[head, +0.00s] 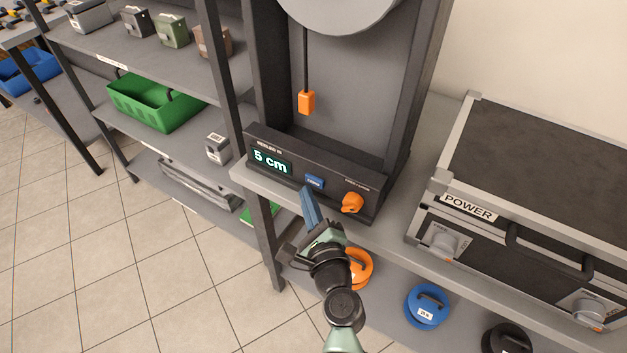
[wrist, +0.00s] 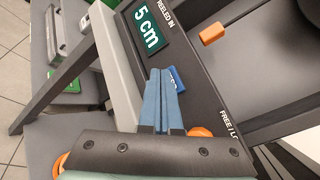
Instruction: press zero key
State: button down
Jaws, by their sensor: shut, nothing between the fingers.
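The blue zero key (head: 314,181) is on the front of a dark control panel (head: 335,187), between a display (head: 271,162) reading "5 cm" and an orange knob (head: 352,202). My gripper (head: 306,190) is shut and empty, its blue fingers pointing at the panel just below and left of the key in the head view. In the wrist view the shut fingertips (wrist: 163,70) lie beside the key (wrist: 176,79) and cover part of it. I cannot tell whether they touch it. The display (wrist: 147,28) also shows there.
An orange block (head: 306,102) hangs on a dark rod above the panel. A POWER case (head: 470,207) stands to the right. Blue (head: 427,306) and orange round weights sit on the lower shelf. A green bin (head: 155,103) is on the left shelving.

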jog(key=shift+w, duration=0.1)
jog(key=shift+w+d, duration=0.25)
jog(key=shift+w+d, duration=0.25)
jog(key=shift+w, duration=0.1)
dwell(1.0)
jog(key=shift+s, duration=0.1)
jog(key=shift+s+a, duration=0.45)
jog(key=shift+s, duration=0.15)
jog(key=shift+s+a+p, duration=0.15)
jog(key=shift+s+a, duration=0.6)
jog(key=shift+s, duration=0.25)
jog(key=shift+s+a+p, duration=0.15)
jog(key=shift+s+a, duration=0.6)
jog(key=shift+s, duration=0.25)
